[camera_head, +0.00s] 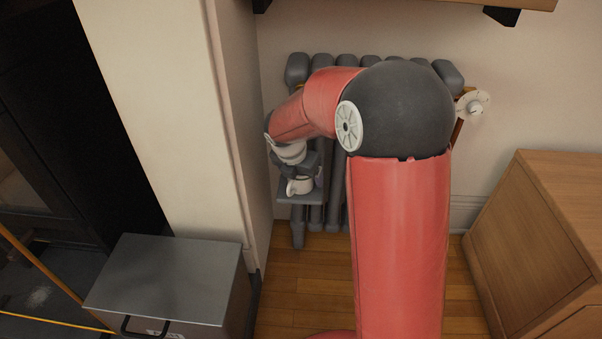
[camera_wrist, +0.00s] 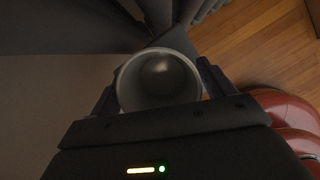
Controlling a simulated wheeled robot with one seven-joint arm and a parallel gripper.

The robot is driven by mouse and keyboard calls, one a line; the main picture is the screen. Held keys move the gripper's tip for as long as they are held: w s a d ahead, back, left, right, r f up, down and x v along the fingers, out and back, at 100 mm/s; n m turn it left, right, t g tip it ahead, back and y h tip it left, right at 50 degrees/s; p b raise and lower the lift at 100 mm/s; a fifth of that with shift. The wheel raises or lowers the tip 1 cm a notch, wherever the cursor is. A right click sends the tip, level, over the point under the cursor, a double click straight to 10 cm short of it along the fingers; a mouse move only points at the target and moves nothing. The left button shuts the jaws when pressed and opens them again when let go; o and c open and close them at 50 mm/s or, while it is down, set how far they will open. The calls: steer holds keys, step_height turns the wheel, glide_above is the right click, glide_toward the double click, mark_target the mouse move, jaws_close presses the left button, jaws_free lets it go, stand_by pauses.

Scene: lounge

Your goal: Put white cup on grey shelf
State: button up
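The white cup (camera_head: 299,187) is at the end of my arm, low in front of the radiator. In the wrist view I look down into the cup's round open mouth (camera_wrist: 158,82). My gripper (camera_head: 303,174) has a dark finger on each side of the cup, both against its sides; it also shows in the wrist view (camera_wrist: 160,85). The grey shelf (camera_head: 291,197) is a small flat ledge directly under the cup. A grey corner of the shelf (camera_wrist: 178,36) shows past the cup's rim. I cannot tell whether the cup's base touches the shelf.
A grey ribbed radiator (camera_head: 297,68) stands behind my arm, partly hidden by it. A wall pillar (camera_head: 165,110) is close on the left. A grey metal box (camera_head: 175,280) is at lower left, a wooden cabinet (camera_head: 535,230) at right. Wooden floor (camera_head: 290,292) lies between them.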

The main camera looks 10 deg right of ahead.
steer(key=shift+r, duration=0.35)
steer(key=p+v, duration=0.1)
steer(key=v, duration=0.1)
steer(key=shift+r, duration=0.35)
steer(key=s+a, duration=0.8)
steer(key=s, duration=0.1)
steer(key=s+d+r+m+y, duration=0.1)
steer(key=s+d+r+m, duration=0.1)
steer(key=s+m, duration=0.4)
steer(key=s+d+r+m+t+y, duration=0.1)
steer(key=s+d+r+m, duration=0.2)
steer(key=m, duration=0.9)
steer(key=s+d+r+m+t+y, duration=0.1)
steer(key=s+d+r+m, duration=0.2)
steer(key=s+r+m, duration=0.3)
steer(key=s+m, duration=0.3)
steer(key=s, duration=0.1)
steer(key=shift+s+d+r+m, duration=0.15)
steer(key=shift+d+r+m, duration=0.1)
steer(key=shift+m, duration=0.15)
steer(key=shift+p, duration=0.35)
